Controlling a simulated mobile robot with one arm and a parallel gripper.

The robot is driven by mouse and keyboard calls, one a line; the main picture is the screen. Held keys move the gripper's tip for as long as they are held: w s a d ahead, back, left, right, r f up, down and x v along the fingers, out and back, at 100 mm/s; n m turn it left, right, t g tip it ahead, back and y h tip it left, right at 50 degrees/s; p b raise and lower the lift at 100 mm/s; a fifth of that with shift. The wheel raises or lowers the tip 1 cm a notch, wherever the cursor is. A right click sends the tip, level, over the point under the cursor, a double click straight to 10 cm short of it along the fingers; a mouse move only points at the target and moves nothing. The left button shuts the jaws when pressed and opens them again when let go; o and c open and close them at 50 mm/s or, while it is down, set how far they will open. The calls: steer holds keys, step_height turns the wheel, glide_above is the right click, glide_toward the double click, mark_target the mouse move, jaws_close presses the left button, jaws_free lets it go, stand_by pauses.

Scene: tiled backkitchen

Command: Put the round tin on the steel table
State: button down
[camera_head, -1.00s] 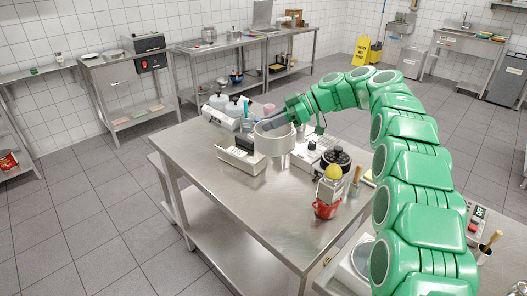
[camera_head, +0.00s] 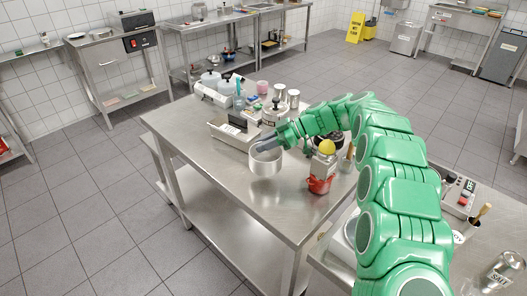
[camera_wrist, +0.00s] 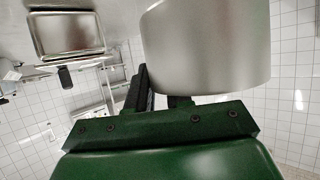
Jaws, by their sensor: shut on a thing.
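The round tin (camera_head: 266,162) is a pale metal, open-topped cylinder. My gripper (camera_head: 263,142) is shut on its rim and wall, and the tin looks upright. It is over the left middle part of the steel table (camera_head: 215,208); I cannot tell whether its base touches the top. In the wrist view the tin (camera_wrist: 205,50) fills the upper middle, with one dark finger of my gripper (camera_wrist: 150,92) beside it and the other largely hidden behind it.
A grey tray-like box (camera_head: 232,133) stands just behind the tin. A red cup (camera_head: 320,184) with a yellow-topped thing above it stands to the right. Jars and canisters (camera_head: 280,92) crowd the back. The table's front left part is bare.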

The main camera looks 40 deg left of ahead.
mark_target(271, 151)
steer(key=shift+f, duration=2.15)
steer(key=c, duration=1)
jaws_free()
steer(key=shift+f, duration=0.1)
steer(key=v, duration=1.2)
